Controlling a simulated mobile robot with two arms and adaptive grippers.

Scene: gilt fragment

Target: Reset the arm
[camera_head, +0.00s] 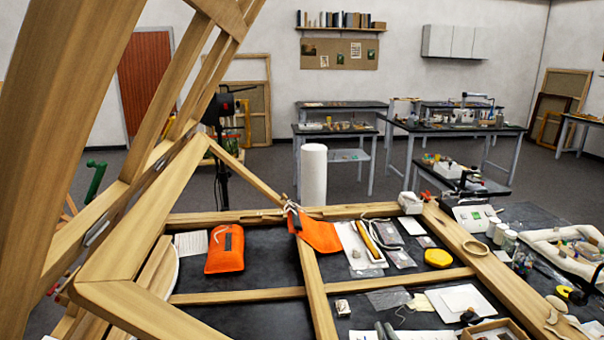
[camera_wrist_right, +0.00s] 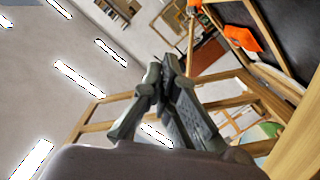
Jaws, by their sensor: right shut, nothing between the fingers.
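My right gripper (camera_wrist_right: 164,70) shows in the right wrist view, with its dark grey fingers together and nothing between them. It is in the air, apart from the things around it. Wooden frame bars (camera_wrist_right: 267,95) and an orange pouch (camera_wrist_right: 240,38) appear beyond it to the right in this tilted view. I cannot make out either gripper clearly in the head view. My left gripper is not in view.
Large wooden beams (camera_head: 85,90) fill the left of the head view. A wooden frame (camera_head: 480,262) lies over the dark worktop, among orange pouches (camera_head: 226,250), a yellow disc (camera_head: 438,258) and small tools. A white cylinder (camera_head: 313,175) stands behind. Worktables (camera_head: 450,128) stand farther back.

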